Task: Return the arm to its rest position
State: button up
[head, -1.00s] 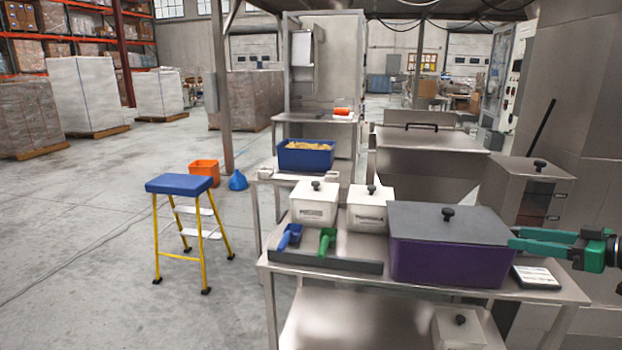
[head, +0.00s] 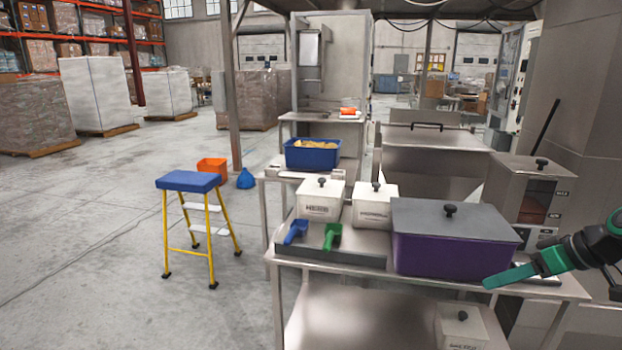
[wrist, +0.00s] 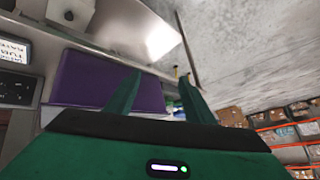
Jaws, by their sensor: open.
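My green gripper (head: 514,275) is at the right of the head view, in front of the right end of the steel table (head: 545,288). Its fingers point left, close to the front right corner of the purple bin (head: 440,256) in the picture. In the wrist view the two fingers (wrist: 155,95) stand apart with nothing between them. The purple bin (wrist: 85,78) shows behind them there. The bin has a grey lid (head: 460,220) with a black knob, and the lid is on.
Two white lidded boxes (head: 320,200) stand left of the bin, behind a tray with a blue scoop (head: 296,232) and a green scoop (head: 332,236). A blue bin (head: 312,155) stands farther back. A blue-topped stool (head: 188,182) is on the floor at left. Open floor lies beyond it.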

jog(key=s+a+m+g+h, duration=0.2)
jog(key=s+m, duration=0.3)
jog(key=s, duration=0.6)
jog(key=s+a+m+g+h, duration=0.2)
jog(key=s+m+g, duration=0.2)
jog(key=s, duration=0.8)
jog(key=shift+a+r+m+h, duration=0.2)
jog(key=shift+a+m+h, duration=0.2)
jog(key=shift+m, duration=0.1)
jog(key=shift+w+f, duration=0.25)
jog(key=shift+w, duration=0.4)
